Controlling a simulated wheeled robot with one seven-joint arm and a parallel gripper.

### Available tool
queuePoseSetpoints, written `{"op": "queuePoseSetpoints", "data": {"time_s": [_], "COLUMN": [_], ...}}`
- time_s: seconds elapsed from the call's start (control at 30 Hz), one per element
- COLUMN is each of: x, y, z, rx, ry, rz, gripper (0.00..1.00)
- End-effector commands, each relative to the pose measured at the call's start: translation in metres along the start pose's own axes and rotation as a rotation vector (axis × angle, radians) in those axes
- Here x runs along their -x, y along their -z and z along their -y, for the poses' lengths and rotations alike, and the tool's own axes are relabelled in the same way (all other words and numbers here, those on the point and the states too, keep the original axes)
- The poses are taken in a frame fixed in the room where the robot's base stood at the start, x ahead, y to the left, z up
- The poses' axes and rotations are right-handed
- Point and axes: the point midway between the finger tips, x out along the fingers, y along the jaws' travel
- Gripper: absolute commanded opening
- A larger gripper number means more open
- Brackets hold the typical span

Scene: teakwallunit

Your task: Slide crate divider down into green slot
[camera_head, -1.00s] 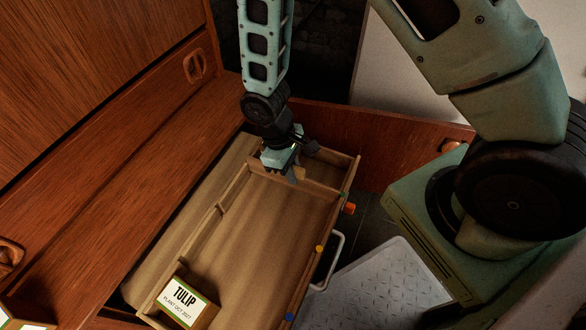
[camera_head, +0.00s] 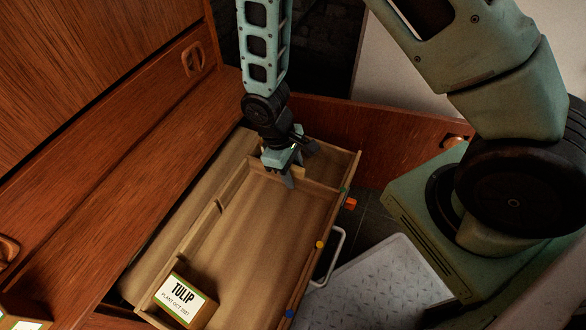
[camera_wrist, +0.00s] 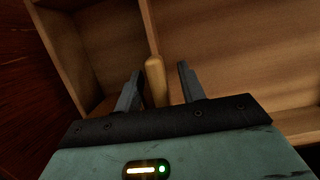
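The wooden crate (camera_head: 346,157) lies in the open drawer, with coloured dots along its right rim. The crate divider (camera_head: 320,187) crosses the crate near its far end, with its right end at the green dot (camera_head: 343,189). Its top edge looks about level with the crate walls; I cannot tell whether it touches the floor. My gripper (camera_head: 298,165) is open over the divider. In the wrist view, my open fingers (camera_wrist: 160,88) stand on either side of the divider's light wooden tab (camera_wrist: 157,80), with gaps beside it. The divider's slot ends are partly hidden.
A box labelled TULIP (camera_head: 182,302) sits at the crate's near left corner. A yellow dot (camera_head: 320,245) and a blue dot (camera_head: 290,314) mark the right rim. The crate's middle is clear.

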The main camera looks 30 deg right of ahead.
Motion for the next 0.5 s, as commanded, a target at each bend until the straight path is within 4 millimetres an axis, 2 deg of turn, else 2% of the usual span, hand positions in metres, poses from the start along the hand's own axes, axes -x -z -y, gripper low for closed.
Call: {"op": "queuePoseSetpoints", "data": {"time_s": [0.17, 0.27, 0.37, 0.5], "x": [0.001, 0.009, 0.024, 0.056], "y": [0.000, 0.000, 0.000, -0.001], "z": [0.000, 0.000, 0.000, -0.001], "rx": [0.000, 0.000, -0.001, -0.001], "ry": [0.000, 0.000, 0.000, -0.001], "rz": [0.000, -0.002, -0.004, -0.004], "gripper": [0.40, 0.40, 0.40, 0.40]}}
